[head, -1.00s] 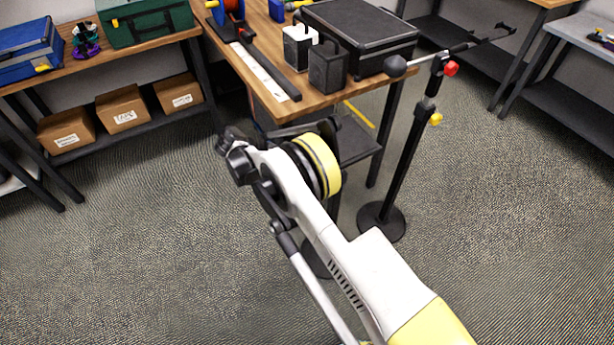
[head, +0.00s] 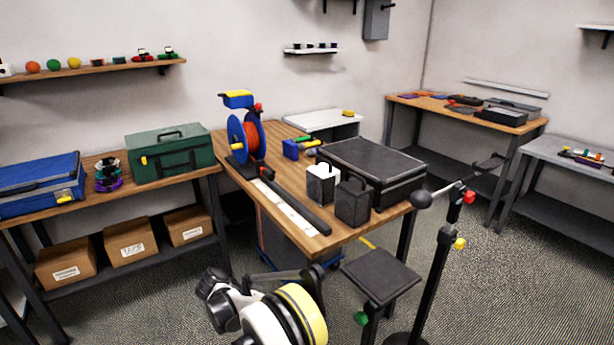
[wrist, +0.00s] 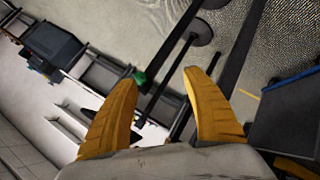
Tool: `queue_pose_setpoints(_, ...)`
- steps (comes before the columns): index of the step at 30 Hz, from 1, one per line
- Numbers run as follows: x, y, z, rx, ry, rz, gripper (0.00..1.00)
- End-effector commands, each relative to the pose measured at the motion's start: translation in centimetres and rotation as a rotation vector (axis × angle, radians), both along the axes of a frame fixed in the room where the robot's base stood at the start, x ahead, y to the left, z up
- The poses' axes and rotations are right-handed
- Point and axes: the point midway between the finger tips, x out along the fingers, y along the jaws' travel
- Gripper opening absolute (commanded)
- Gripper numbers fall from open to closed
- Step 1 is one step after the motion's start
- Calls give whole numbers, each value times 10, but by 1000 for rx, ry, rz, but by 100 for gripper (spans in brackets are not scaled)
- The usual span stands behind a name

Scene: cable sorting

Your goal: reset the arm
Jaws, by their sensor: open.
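My arm (head: 270,318) shows at the bottom middle of the head view, in front of the wooden workbench (head: 318,236). Its far end and my gripper are out of sight in the head view. In the wrist view my gripper (wrist: 160,98) has two yellow fingers spread well apart. It is open, with nothing between the fingertips but the background of stands and floor behind them.
A black stand (head: 440,265) with a boom and a small black stool (head: 382,272) stand close right of my arm. The bench bears a black case (head: 370,165), a cable reel (head: 246,135) and black and white blocks. Open carpet (head: 530,290) lies at right.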

Motion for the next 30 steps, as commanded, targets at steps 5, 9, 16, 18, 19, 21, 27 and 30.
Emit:
queue_pose_setpoints(5, 13, -15, 37, 49, 36, 32, 57)
queue_pose_setpoints(9, 21, -26, 65, 91, 62, 66, 57)
queue_pose_setpoints(16, 27, -57, 126, 184, 108, 140, 57)
queue_pose_setpoints(18, 25, -71, 153, 226, 122, 173, 57)
queue_pose_setpoints(19, 24, -79, 164, 247, 130, 190, 57)
queue_pose_setpoints(21, 17, -97, 192, 294, 140, 230, 57)
queue_pose_setpoints(27, -20, -145, 259, 422, 144, 350, 57)
queue_pose_setpoints(30, -47, -167, 285, 479, 130, 412, 57)
